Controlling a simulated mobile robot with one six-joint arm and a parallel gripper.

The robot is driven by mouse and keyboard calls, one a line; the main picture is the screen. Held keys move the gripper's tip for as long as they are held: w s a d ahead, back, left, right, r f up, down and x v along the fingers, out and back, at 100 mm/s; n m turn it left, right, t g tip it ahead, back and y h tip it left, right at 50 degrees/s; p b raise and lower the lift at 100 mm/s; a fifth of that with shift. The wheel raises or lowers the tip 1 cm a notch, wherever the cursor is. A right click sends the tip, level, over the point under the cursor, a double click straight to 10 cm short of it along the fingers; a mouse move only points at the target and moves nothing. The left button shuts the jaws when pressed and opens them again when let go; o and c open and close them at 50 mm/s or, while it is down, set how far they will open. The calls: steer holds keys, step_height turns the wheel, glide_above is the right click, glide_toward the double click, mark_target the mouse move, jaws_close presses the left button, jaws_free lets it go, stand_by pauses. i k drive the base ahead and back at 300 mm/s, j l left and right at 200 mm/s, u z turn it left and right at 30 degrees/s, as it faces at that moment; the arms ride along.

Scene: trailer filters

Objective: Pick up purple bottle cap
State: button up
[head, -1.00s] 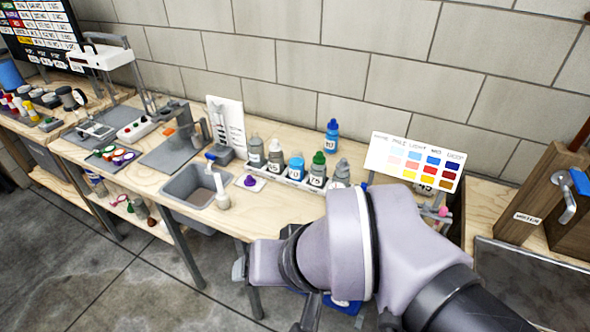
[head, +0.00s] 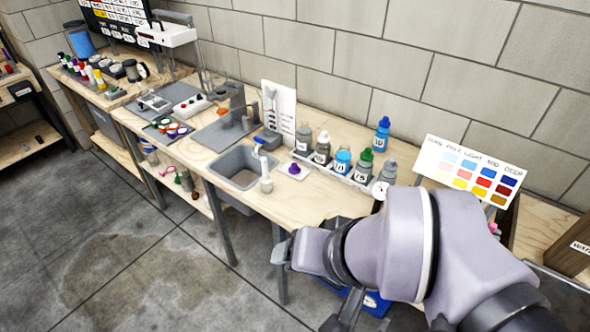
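The purple bottle cap (head: 294,168) sits on a small white square on the wooden workbench (head: 306,205), just right of the grey sink. My arm reaches in from the lower right, in front of the bench's near edge. Part of my gripper (head: 343,322) shows dark at the bottom of the head view, low and well apart from the cap. Its fingertips are not clear enough to tell whether it is open or shut.
A white faucet-like piece (head: 265,175) stands between the sink (head: 238,166) and the cap. Several bottles stand in a rack (head: 333,172) behind the cap; a blue bottle (head: 382,134) is farther back. A colour chart (head: 468,175) stands at right. Floor is clear at left.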

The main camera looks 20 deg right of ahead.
mark_target(294, 168)
steer(key=i+j+z, duration=0.3)
steer(key=i+j, duration=0.25)
steer(key=i, duration=0.15)
steer(key=i+j+z, duration=0.3)
steer(key=i+j, duration=0.35)
